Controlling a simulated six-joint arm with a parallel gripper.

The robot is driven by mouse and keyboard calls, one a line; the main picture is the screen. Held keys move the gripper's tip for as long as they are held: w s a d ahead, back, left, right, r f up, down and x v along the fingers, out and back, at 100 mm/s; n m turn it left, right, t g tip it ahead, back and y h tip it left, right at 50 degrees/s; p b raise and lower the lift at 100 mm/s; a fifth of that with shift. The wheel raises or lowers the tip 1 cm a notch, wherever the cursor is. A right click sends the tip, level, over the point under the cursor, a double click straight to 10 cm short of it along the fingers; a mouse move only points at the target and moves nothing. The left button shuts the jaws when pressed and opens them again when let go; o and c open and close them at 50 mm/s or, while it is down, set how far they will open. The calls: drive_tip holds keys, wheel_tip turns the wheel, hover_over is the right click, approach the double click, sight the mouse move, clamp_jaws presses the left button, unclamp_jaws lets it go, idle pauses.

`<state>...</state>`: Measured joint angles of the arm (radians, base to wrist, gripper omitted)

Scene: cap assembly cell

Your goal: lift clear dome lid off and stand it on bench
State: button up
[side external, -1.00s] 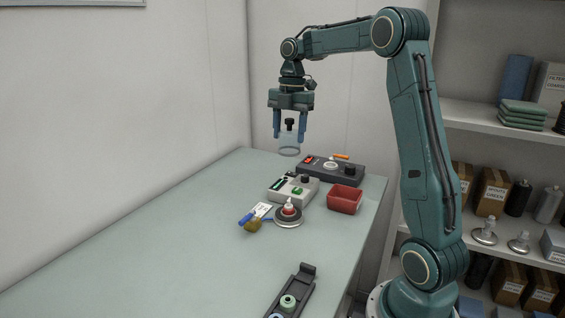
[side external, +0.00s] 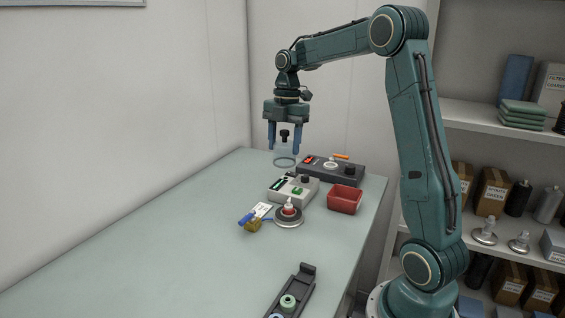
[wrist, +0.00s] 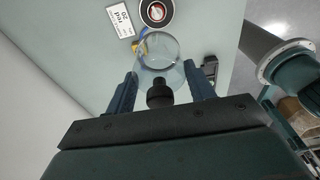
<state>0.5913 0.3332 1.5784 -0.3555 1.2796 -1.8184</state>
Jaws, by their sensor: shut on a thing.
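The clear dome lid (side external: 285,161) has a black knob on top and a see-through rim below. My gripper (side external: 284,151) is shut on it and holds it upright in the air above the far part of the bench. In the wrist view the lid (wrist: 159,50) hangs between the two blue fingers, with its black knob nearest the camera. A round dark base (side external: 289,220) with a white and red piece on it stands uncovered on the bench (side external: 170,240). The base also shows at the top of the wrist view (wrist: 155,24).
A grey control box (side external: 292,190), a dark panel (side external: 345,174) and a red bin (side external: 345,199) stand around the base. A white tag (side external: 262,209) and a brass padlock (side external: 253,225) lie left of it. A black rack (side external: 292,291) is in front. The bench's left side is clear.

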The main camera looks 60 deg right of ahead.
drive_tip(key=s+a+f, duration=0.3)
drive_tip(key=a+f, duration=0.4)
drive_tip(key=f, duration=0.5)
drive_tip(key=shift+s+a, duration=0.2)
drive_tip(key=shift+a, duration=0.2)
drive_tip(key=shift+f, duration=0.35)
drive_tip(key=shift+f, duration=0.6)
drive_tip(key=shift+f, duration=0.2)
drive_tip(key=shift+f, duration=0.7)
drive_tip(key=shift+f, duration=0.65)
drive_tip(key=shift+f, duration=0.65)
drive_tip(key=shift+f, duration=0.65)
idle(1.3)
